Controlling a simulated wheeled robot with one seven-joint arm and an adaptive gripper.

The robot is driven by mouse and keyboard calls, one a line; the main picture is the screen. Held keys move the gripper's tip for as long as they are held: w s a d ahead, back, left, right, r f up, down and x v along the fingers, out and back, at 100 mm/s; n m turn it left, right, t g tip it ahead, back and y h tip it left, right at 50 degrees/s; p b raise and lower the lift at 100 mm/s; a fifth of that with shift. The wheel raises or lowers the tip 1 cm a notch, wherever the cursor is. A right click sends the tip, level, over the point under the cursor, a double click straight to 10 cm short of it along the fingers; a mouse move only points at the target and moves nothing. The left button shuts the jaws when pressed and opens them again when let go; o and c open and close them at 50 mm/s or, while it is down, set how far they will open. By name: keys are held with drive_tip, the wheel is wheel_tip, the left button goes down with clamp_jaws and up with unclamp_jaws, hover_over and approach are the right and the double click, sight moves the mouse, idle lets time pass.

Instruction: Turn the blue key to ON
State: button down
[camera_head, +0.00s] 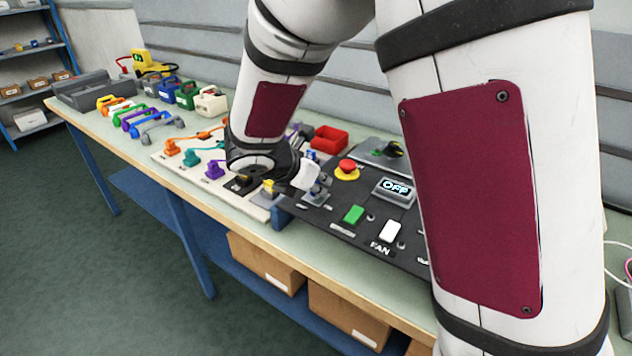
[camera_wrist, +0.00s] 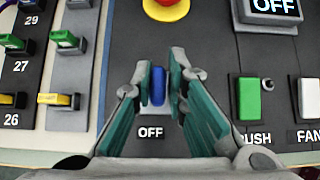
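The blue key (camera_wrist: 157,86) stands upright in the wrist view, above a white OFF label (camera_wrist: 151,133) on the dark panel. My gripper (camera_wrist: 158,78) has its two green-padded fingers on either side of the key. They are partly closed, with a narrow gap seeming to show on each side of the key. In the head view my gripper (camera_head: 316,192) is low over the left end of the panel (camera_head: 334,215), and the key cannot be made out there. A display (camera_head: 395,188) on the panel reads OFF.
A red stop button (camera_head: 346,168) on a yellow base is just behind my gripper. A green button (camera_head: 353,214) and a white FAN switch (camera_head: 390,230) are to the right. A board (camera_head: 190,178) with coloured plugs lies left. A red bin (camera_head: 329,138) stands behind.

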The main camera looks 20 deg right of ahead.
drive_tip(key=shift+w+a+m, duration=0.1)
drive_tip(key=shift+a+m, duration=0.05)
drive_tip(key=shift+m, duration=0.15)
drive_tip(key=shift+r+m+g+h+p, duration=0.1)
drive_tip(key=shift+m+g+h+p, duration=0.3)
drive_tip(key=shift+m+g+p, duration=0.2)
drive_tip(key=m+g+p, duration=0.1)
drive_tip(key=m+g, duration=0.1)
drive_tip(key=m, duration=0.1)
drive_tip(key=shift+h, duration=0.4)
drive_tip(key=m+g, duration=0.3)
drive_tip(key=m, duration=0.1)
drive_tip(key=shift+w, duration=0.1)
drive_tip(key=shift+m+g+b, duration=0.45)
drive_tip(key=shift+m+g, duration=0.75)
drive_tip(key=shift+m, duration=0.3)
drive_tip(key=shift+y, duration=0.3)
drive_tip(key=c, duration=1.6)
unclamp_jaws()
drive_tip(key=shift+c, duration=0.2)
